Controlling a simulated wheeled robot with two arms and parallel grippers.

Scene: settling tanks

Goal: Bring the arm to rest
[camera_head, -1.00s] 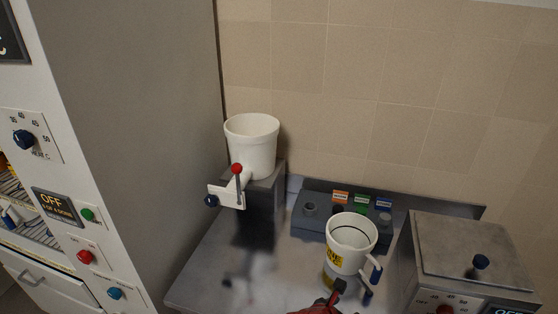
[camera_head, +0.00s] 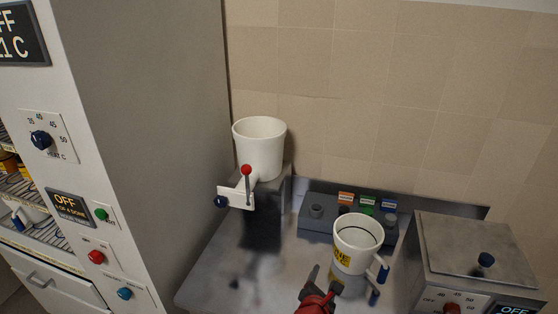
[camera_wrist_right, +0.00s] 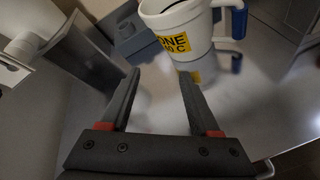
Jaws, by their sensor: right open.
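My right gripper (camera_head: 325,279) comes in from the bottom of the head view. Its two dark fingers are apart and hold nothing; they also show in the right wrist view (camera_wrist_right: 158,88). A white mug (camera_head: 357,247) with a yellow label and a blue-tipped handle stands upright on the metal table just beyond the fingers. It also shows at the top of the right wrist view (camera_wrist_right: 182,32), with a gap between it and the fingertips. My left gripper is not in view.
A white pot (camera_head: 260,148) with a red-knobbed lever stands on a grey stand at the back left. A grey box (camera_head: 316,223) with coloured tags sits behind the mug. A lidded metal bath (camera_head: 465,255) is at right. A tall cabinet (camera_head: 150,130) blocks the left.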

